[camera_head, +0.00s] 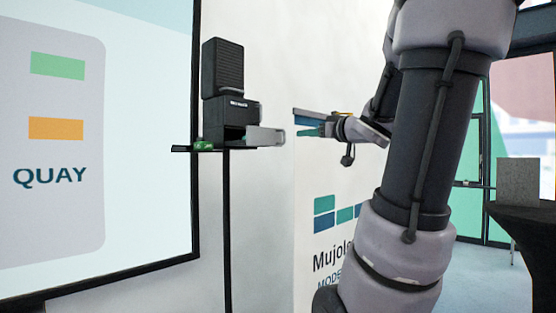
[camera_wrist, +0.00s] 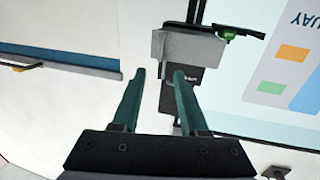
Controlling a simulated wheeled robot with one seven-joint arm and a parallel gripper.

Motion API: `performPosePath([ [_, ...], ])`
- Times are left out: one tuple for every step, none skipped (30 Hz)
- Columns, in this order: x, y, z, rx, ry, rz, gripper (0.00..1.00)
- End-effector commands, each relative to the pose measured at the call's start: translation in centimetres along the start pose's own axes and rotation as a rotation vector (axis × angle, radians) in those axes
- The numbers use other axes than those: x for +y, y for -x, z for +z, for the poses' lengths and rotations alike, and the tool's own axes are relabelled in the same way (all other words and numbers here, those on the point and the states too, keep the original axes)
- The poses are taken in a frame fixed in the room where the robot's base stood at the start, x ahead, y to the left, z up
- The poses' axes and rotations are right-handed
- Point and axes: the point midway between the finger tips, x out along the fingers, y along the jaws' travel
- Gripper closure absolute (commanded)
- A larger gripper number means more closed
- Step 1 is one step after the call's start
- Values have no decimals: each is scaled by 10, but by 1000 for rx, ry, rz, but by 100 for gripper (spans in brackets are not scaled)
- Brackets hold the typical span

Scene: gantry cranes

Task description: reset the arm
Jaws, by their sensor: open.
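My arm crosses the right half of the head view and bends back to my gripper (camera_head: 300,125), which points left. In the wrist view, the two green fingers of my gripper (camera_wrist: 157,73) are apart, with nothing held between them. The gripper is in the air to the right of a dark box on a stand. My wrist and arm hide part of what lies behind.
A black box (camera_head: 230,110) with a grey front piece (camera_head: 266,136) jutting right stands on a thin post. A small green thing (camera_head: 203,146) lies on its ledge. A large QUAY screen (camera_head: 150,180) is at left. A dark round table (camera_head: 525,225) is at right.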

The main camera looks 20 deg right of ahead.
Motion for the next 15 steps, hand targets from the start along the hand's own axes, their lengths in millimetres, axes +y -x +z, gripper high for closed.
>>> performPosePath([
  [0,0,0,0,0,0,56],
  [0,0,0,0,0,0,56],
  [0,0,0,0,0,0,56],
  [0,0,0,0,0,1,56],
  [0,0,-1,1,-1,5,56],
  [0,-1,-2,4,-3,15,56],
  [1,-1,-3,7,-7,29,56],
  [2,-2,-4,10,-11,47,56],
  [4,-2,-7,14,-21,80,56],
  [5,-2,-8,16,-31,111,56],
  [6,-2,-9,14,-43,145,56],
  [8,-1,-9,8,-63,195,56],
  [8,0,-7,-3,-81,234,56],
  [8,2,-5,-18,-101,272,56],
  [6,5,1,-47,-131,318,56],
])
